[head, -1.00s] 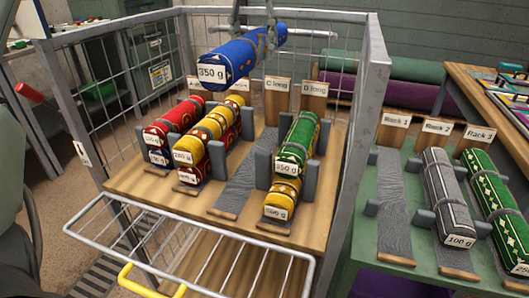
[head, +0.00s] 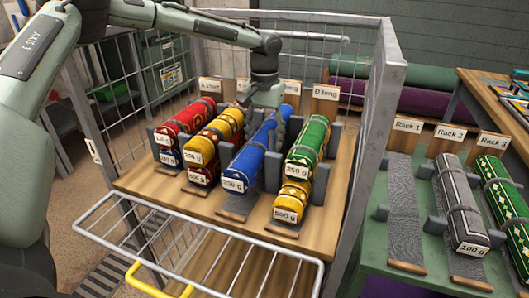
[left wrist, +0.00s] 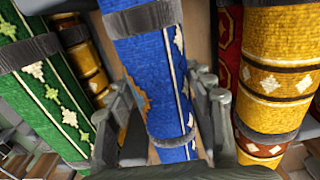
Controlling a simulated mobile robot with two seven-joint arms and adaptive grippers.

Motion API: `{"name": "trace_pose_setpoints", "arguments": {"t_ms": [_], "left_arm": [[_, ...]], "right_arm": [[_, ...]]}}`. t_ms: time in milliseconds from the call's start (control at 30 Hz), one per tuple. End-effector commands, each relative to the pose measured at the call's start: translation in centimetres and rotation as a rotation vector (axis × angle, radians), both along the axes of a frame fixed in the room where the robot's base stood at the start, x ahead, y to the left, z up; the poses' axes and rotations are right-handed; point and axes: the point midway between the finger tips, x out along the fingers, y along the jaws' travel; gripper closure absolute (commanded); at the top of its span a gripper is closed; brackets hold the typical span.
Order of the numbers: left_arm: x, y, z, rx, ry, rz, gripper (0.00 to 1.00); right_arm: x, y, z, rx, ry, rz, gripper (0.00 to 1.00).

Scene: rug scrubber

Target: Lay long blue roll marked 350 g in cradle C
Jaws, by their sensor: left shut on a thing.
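The long blue roll (head: 250,155) lies along cradle C (head: 236,208) in the cart, between the yellow-and-red stack and the green-and-yellow stack. Its tag faces the front; its figures are hard to read now. Grey uprights stand on both sides of it. My left gripper (head: 268,103) reaches down from above near the roll's far end and is shut on it. In the left wrist view the blue roll (left wrist: 160,75) runs between the two fingers (left wrist: 160,115). The gripper hides part of the label board behind. My right gripper is not in view.
A green roll (head: 308,140) above a yellow one fills cradle D at the right. Red and yellow rolls (head: 208,140) stack at the left. Wire cart walls surround the deck. Rack 1 (head: 403,190) is empty; Racks 2 and 3 hold grey and green rolls.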

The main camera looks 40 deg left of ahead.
Motion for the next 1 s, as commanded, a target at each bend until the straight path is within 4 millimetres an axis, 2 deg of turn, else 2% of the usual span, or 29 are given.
{"name": "trace_pose_setpoints", "arguments": {"t_ms": [167, 333, 700, 733, 867, 1000], "left_arm": [[0.0, 0.0, -1.4, -0.001, 0.001, 0.0, 0.9], [0.0, 0.0, -3.9, -0.001, 0.001, 0.0, 0.9], [0.0, 0.0, -4.5, -0.001, -0.002, 0.0, 0.9], [0.0, 0.0, -4.5, 0.0, 0.0, 0.0, 0.44], [0.0, 0.0, -4.5, -0.001, 0.0, 0.0, 0.28], [0.0, 0.0, -4.4, -0.001, 0.0, 0.0, 0.27]], "right_arm": [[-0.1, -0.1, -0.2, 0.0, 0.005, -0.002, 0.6], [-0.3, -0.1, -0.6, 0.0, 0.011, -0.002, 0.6], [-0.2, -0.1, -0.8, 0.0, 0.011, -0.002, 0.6], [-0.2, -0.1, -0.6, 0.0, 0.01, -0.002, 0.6], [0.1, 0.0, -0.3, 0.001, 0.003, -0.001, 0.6], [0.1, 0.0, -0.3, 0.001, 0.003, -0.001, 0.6]]}}
